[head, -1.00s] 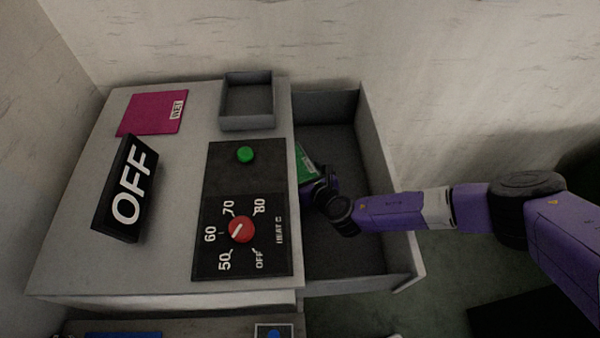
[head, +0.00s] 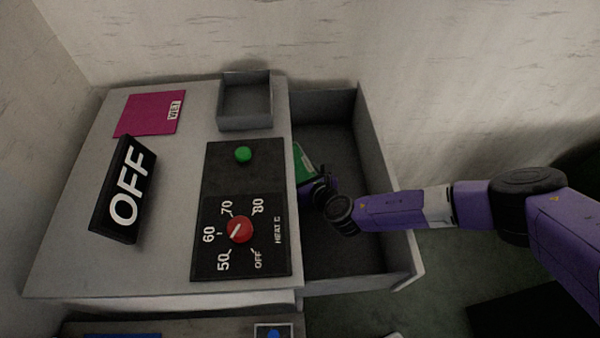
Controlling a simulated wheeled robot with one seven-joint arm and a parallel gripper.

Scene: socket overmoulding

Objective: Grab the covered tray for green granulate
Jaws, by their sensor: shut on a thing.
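A green-topped tray (head: 303,163) with a pale label on its edge shows inside the open drawer (head: 345,258), close to the right side of the cabinet top. Its left part is hidden by the cabinet top. My gripper (head: 314,188) is at the tray's near end and is shut on it. The fingers are dark and small in this view, and my wrist partly covers them. I cannot tell whether the tray touches the drawer floor.
The cabinet top holds a magenta WET cover (head: 150,113), a black OFF sign (head: 123,190), an empty grey tray (head: 246,122), and a panel with a green button (head: 243,154) and red dial (head: 239,230). The drawer's walls surround my gripper; its far part is empty.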

